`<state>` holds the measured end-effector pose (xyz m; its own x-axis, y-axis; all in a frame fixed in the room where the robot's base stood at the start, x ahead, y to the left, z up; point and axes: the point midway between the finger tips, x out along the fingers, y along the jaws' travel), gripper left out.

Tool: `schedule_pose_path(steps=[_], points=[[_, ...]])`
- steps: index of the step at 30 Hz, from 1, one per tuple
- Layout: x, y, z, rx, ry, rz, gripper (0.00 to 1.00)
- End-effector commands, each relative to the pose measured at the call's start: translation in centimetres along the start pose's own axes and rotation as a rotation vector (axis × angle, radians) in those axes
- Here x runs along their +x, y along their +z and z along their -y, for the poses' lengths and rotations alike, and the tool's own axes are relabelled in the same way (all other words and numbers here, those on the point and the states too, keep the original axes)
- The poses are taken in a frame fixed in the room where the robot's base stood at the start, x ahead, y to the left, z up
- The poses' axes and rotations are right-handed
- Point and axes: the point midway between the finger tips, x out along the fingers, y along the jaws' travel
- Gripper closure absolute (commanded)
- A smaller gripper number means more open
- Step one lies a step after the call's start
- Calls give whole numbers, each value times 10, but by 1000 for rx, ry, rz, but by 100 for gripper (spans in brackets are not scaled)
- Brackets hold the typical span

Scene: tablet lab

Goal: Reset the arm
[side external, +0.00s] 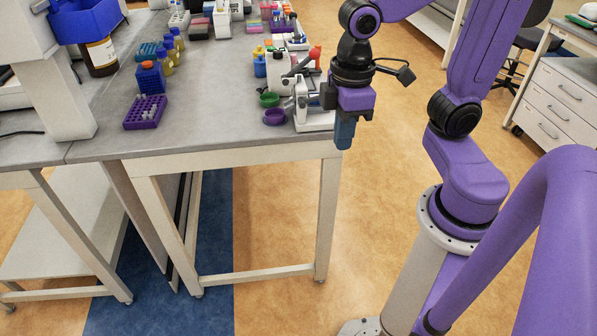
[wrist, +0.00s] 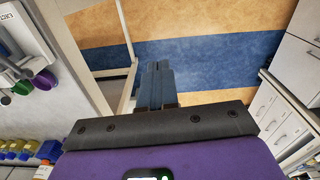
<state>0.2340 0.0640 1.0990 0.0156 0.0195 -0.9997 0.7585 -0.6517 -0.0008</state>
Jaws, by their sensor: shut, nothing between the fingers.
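My gripper (side external: 344,133) hangs in the air just off the right edge of the grey-topped table (side external: 215,138), fingers pointing down. In the wrist view my gripper (wrist: 158,68) has its blue-grey fingers together with nothing between them. Below it are the orange floor (wrist: 205,18) and a blue floor stripe (wrist: 220,50). My gripper is close beside the white press-like device (side external: 314,118) at the table's right edge; in the side view it is apart from the table's objects.
A white drawer cabinet (side external: 563,95) is at the far right.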

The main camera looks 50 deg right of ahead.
Motion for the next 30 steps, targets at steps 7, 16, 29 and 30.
schedule_pose_path(steps=[7, 16, 29, 30], points=[[21, 44, 39, -191, -6, -5, 100], [27, 55, 46, -238, -7, -6, 100], [26, 55, 46, -237, -7, -5, 100], [26, 55, 46, -237, -7, -5, 100]])
